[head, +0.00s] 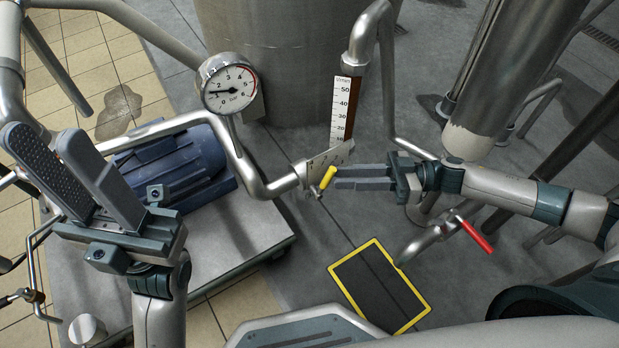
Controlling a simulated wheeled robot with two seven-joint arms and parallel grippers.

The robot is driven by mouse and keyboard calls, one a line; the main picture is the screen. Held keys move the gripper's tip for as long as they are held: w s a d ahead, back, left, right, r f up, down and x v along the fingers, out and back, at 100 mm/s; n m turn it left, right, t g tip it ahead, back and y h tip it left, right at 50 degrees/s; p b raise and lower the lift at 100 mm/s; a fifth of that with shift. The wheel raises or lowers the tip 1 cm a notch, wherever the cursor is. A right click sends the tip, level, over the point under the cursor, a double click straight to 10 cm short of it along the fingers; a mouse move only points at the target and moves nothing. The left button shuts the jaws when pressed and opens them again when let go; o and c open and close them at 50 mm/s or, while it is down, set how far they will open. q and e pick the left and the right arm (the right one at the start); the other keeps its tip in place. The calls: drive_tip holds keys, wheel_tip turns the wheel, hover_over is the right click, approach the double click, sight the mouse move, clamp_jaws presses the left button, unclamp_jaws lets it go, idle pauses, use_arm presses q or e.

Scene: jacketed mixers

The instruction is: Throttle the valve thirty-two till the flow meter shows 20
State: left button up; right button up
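The flow meter (345,105) is an upright white scale in l/min, with marks up to 50 and a dark brown tube along its right side. I cannot make out its reading. Below it, a valve with a yellow handle (328,178) sits at the pipe's end beside a small marked plate (328,160). No number thirty-two is readable. My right gripper (334,178) has its fingertips at the right side of the yellow handle; whether they grip it is unclear. My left gripper (62,158) is open and empty at the left, far from the valve.
A round pressure gauge (229,85) stands left of the flow meter, its needle near 1. A red-handled valve (475,232) is at the right. A blue motor (175,165) sits on a grey plinth (235,245). A yellow-edged dark floor panel (380,287) lies below.

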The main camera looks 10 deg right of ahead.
sight(309, 178)
drive_tip(key=a, duration=0.2)
drive_tip(key=w+a+b, duration=0.1)
drive_tip(key=a, duration=0.5)
drive_tip(key=shift+w+a, duration=0.25)
drive_tip(key=shift+w, duration=0.1)
clamp_jaws()
